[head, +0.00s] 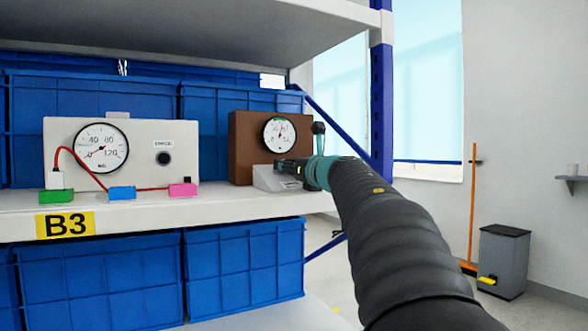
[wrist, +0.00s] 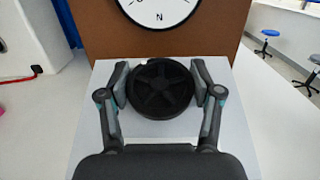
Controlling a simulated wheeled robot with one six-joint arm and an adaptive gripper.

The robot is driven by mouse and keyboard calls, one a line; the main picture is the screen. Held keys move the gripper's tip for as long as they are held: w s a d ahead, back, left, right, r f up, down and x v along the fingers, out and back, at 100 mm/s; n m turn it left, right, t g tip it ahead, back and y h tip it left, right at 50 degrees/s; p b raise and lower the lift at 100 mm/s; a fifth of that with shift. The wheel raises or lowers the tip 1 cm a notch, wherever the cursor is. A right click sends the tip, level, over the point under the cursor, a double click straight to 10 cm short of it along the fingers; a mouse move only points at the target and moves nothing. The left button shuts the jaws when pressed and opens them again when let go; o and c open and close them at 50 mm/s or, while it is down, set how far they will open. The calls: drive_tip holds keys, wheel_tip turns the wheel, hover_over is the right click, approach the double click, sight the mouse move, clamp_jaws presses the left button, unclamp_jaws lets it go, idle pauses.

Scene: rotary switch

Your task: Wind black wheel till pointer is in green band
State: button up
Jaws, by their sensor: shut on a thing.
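The black wheel (wrist: 160,88) with spokes lies on a light grey sloped base, seen in the wrist view. My gripper (wrist: 160,76) has one finger on each side of the wheel and is shut on its rim. In the head view my gripper (head: 290,168) reaches in from the right and hides the wheel. The round white dial (head: 280,134) sits on a brown box behind it. A green patch shows near the dial's top. The pointer is too small to read surely in the head view. The wrist view shows only the dial's lower part (wrist: 158,12).
The brown box (head: 241,150) stands on a white shelf (head: 150,208). To its left is a white gauge box (head: 125,172) with a red cable and coloured blocks. A blue shelf post (head: 381,100) rises close behind my arm. Blue crates (head: 240,270) fill the shelf below.

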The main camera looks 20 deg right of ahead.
drive_tip(key=m+h+p, duration=0.1)
drive_tip(key=m+h, duration=0.1)
drive_tip(key=m+h+p, duration=0.2)
drive_tip(key=m+g+h+p, duration=0.1)
drive_tip(key=m+h, duration=0.1)
drive_tip(key=h, duration=0.1)
drive_tip(key=shift+a+r, duration=0.15)
drive_tip(key=shift+r, duration=0.2)
drive_tip(key=m+g+h, duration=0.2)
drive_tip(key=m+h, duration=0.1)
drive_tip(key=shift+w+f+m+g+h, duration=0.1)
drive_tip(key=shift+f+m+g+h, duration=0.2)
drive_tip(key=shift+m+g+h, duration=0.7)
drive_tip(key=shift+m+g, duration=0.1)
drive_tip(key=shift+m, duration=0.2)
drive_tip(key=shift+d+m+g+h, duration=0.2)
drive_tip(key=shift+m+g+h, duration=1.1)
drive_tip(key=shift+m+g, duration=0.55)
drive_tip(key=o, duration=1.1)
drive_tip(key=shift+o, duration=0.2)
drive_tip(key=shift+f, duration=0.1)
